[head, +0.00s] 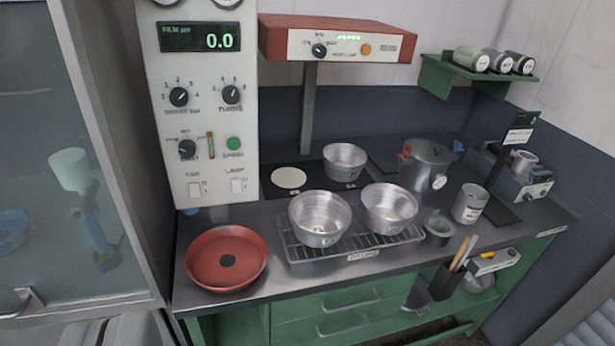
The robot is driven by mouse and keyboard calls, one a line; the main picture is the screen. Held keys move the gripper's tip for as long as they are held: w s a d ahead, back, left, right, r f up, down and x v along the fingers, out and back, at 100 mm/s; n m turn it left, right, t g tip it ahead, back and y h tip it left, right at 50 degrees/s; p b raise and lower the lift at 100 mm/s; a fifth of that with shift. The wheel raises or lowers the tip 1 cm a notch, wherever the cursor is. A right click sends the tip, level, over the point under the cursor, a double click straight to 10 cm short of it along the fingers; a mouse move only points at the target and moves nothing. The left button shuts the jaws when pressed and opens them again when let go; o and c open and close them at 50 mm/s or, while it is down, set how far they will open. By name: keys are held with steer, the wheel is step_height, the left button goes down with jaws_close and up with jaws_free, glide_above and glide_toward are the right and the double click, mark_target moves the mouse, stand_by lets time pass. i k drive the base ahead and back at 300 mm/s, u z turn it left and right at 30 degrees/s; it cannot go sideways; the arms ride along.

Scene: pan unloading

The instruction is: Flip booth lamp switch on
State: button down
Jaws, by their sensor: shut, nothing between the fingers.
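The booth control panel (207,120) is a tall white box at upper left centre. Near its bottom edge are two small white switches. The right one, the lamp switch (237,186), sits under a small label that appears to read LAMP. The left switch (195,190) also has a small label, too blurred to read surely. The position of either rocker is too small to tell. Neither is covered by anything. I cannot make out my gripper in the head view, and nothing touches the panel.
A glass-fronted booth (70,180) stands left of the panel. Below the panel, a red round pan (226,258) sits on the counter. Metal bowls (320,218) stand on a wire rack (300,255) to its right. A red-topped lamp unit (336,40) overhangs the counter.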

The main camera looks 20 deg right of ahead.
mark_target(236, 186)
steer(key=z, duration=0.2)
steer(key=i, duration=0.55)
steer(key=z, duration=0.4)
steer(key=k, duration=0.9)
steer(key=z, duration=0.2)
steer(key=i, duration=0.9)
steer(key=u, duration=0.15)
